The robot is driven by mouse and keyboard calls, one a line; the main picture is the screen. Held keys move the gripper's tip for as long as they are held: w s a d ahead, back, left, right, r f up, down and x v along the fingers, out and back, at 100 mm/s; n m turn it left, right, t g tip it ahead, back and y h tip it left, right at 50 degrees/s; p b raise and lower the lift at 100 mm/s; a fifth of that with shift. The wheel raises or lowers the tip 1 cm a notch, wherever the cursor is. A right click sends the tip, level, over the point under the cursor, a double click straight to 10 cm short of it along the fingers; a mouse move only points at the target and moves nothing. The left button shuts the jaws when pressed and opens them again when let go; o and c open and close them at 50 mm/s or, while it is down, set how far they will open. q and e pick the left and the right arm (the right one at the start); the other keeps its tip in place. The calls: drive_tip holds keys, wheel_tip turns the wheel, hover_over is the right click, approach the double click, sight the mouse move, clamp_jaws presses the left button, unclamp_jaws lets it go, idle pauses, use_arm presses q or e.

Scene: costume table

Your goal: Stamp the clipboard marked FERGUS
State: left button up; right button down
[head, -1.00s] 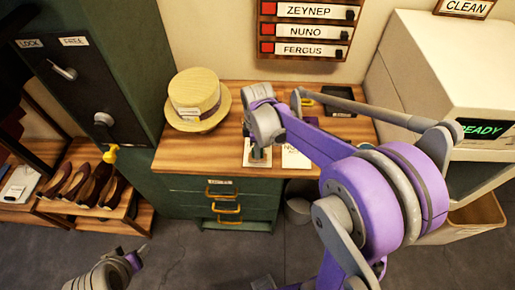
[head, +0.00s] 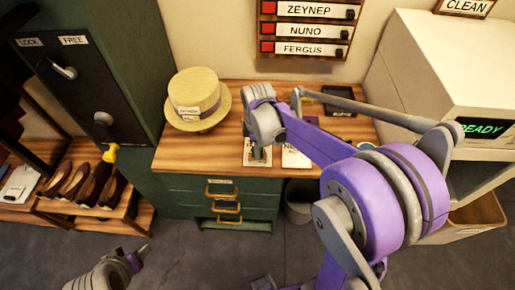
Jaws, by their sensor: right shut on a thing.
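My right gripper (head: 259,151) points down over the desk and is shut on a small stamp, mostly hidden by the gripper and arm. It is at a white-papered clipboard (head: 248,160); whether the stamp touches the paper cannot be told. A second white paper (head: 295,158) lies just right of it, partly behind my arm. The lettering on both is cut off or too small, so I cannot tell which is marked FERGUS. My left gripper (head: 142,254) is low at the left, away from the desk; its fingers are too small to read.
A straw hat (head: 197,92) stands on the desk's left side. A dark tray (head: 341,103) lies at the back right. A wall rack (head: 305,30) carries ZEYNEP, NUNO and FERGUS labels. A white machine (head: 430,75) reading READY stands at right. The desk front left (head: 185,152) is clear.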

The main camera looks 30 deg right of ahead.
idle(0.5)
drive_tip(key=shift+r+p, duration=1.6)
drive_tip(key=shift+r, duration=1.9)
use_arm(q)
drive_tip(key=shift+t, duration=0.3)
drive_tip(key=r, duration=0.1)
drive_tip(key=w+r, duration=0.1)
drive_tip(key=r, duration=0.1)
drive_tip(key=w+r, duration=0.1)
drive_tip(key=shift+w+r, duration=0.25)
drive_tip(key=shift+r, duration=0.05)
use_arm(e)
drive_tip(key=shift+w, duration=0.1)
use_arm(q)
drive_tip(key=shift+s, duration=0.15)
drive_tip(key=shift+f, duration=0.1)
use_arm(e)
drive_tip(key=shift+f, duration=0.1)
